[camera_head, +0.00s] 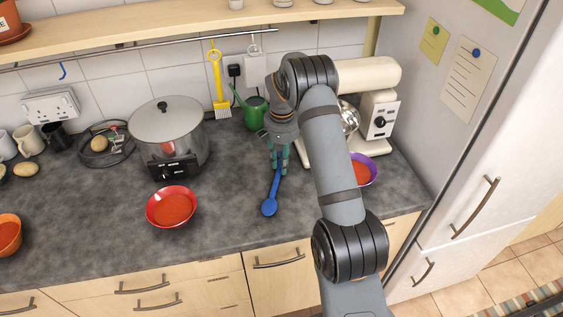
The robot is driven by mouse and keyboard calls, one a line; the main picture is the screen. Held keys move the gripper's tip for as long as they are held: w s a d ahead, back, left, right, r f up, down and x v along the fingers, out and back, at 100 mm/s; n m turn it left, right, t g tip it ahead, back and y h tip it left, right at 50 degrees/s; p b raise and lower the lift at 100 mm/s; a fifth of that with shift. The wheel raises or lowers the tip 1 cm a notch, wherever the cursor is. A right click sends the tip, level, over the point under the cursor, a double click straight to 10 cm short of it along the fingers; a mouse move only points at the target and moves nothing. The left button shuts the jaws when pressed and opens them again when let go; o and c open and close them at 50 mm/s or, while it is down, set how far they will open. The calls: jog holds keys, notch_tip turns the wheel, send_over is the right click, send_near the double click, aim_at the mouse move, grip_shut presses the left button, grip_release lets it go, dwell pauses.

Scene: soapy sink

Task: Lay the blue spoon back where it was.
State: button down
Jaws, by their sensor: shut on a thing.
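The blue spoon (270,206) shows in the head view over the middle of the dark counter (230,222). Its bowl points toward the counter's front edge and its handle runs up to my gripper. My gripper (278,160) is shut on the spoon's handle end, with the fingers pointing down. The arm comes in from the lower right and covers part of the counter to the right of the spoon. I cannot tell whether the spoon touches the counter or hangs just above it.
A red bowl (172,207) stands left of the spoon, and a purple bowl (367,169) is partly behind my arm. A large pot (167,132), a green watering can (254,113) and a cream stand mixer (371,78) stand farther back. The counter around the spoon is clear.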

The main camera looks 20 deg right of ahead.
jog(key=c, duration=1.6)
grip_release()
jog(key=shift+o, duration=0.7)
notch_tip(320, 180, up, 12)
